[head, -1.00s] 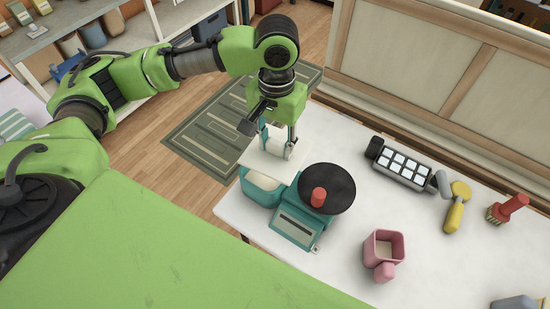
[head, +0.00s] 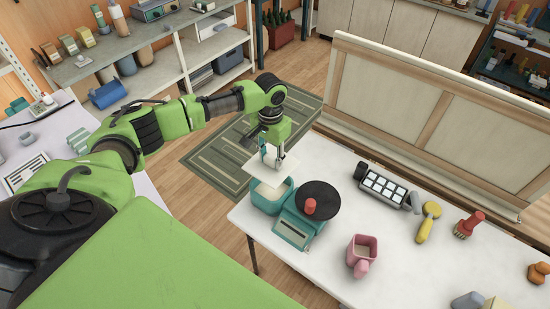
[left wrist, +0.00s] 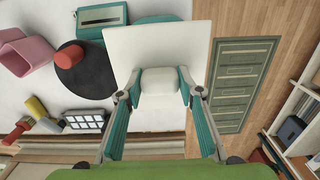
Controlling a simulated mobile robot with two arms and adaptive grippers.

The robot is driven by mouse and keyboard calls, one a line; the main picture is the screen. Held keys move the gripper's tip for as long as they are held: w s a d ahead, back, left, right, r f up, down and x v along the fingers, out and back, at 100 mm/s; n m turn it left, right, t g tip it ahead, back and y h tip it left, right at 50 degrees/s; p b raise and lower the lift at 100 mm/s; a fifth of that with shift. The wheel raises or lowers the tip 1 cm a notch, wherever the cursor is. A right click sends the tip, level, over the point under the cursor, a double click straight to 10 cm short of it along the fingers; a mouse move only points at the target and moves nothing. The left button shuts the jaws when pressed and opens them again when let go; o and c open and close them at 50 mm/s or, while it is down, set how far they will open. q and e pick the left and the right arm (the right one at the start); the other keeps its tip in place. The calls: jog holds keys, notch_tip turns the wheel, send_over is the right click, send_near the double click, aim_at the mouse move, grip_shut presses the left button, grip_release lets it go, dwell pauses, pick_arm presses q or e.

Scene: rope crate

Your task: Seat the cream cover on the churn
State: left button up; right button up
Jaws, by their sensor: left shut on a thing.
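The cream cover (head: 256,168) is a flat square plate with a block-like knob. My left gripper (head: 272,160) is shut on the knob and holds the cover above the back part of the churn. The churn (head: 268,205) is a teal open tub with a pale inside, at the table's left corner. In the left wrist view the cover (left wrist: 165,40) lies ahead of the gripper (left wrist: 155,88), with the knob between the fingers. The cover hides most of the churn there; a teal edge shows beyond it. I cannot tell the exact gap between cover and churn. My right gripper is not in view.
A teal device (head: 295,230) with a black disc (head: 318,199) and red knob stands right beside the churn. A pink cup (head: 361,256), a grey panel device (head: 383,187), a yellow tool (head: 427,222) and a red brush (head: 468,225) lie farther right. The white table's front middle is clear.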

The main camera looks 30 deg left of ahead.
aim_at(271, 169)
pick_arm(q)
jog(key=shift+w, duration=0.1)
jog(key=shift+r+p, duration=0.2)
jog(key=shift+p, duration=0.3)
jog(key=shift+f, duration=0.25)
jog(key=shift+f+b, duration=0.4)
jog(key=shift+f, duration=0.45)
jog(key=shift+f+b, duration=0.3)
jog(key=shift+f, duration=1.3)
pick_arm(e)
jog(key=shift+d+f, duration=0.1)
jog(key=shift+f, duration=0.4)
pick_arm(q)
jog(key=shift+f+b, duration=0.1)
jog(key=shift+b, duration=0.2)
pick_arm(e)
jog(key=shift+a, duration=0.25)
pick_arm(q)
notch_tip(271, 169, down, 3)
jog(key=shift+f+b, duration=0.1)
jog(key=shift+b, duration=0.4)
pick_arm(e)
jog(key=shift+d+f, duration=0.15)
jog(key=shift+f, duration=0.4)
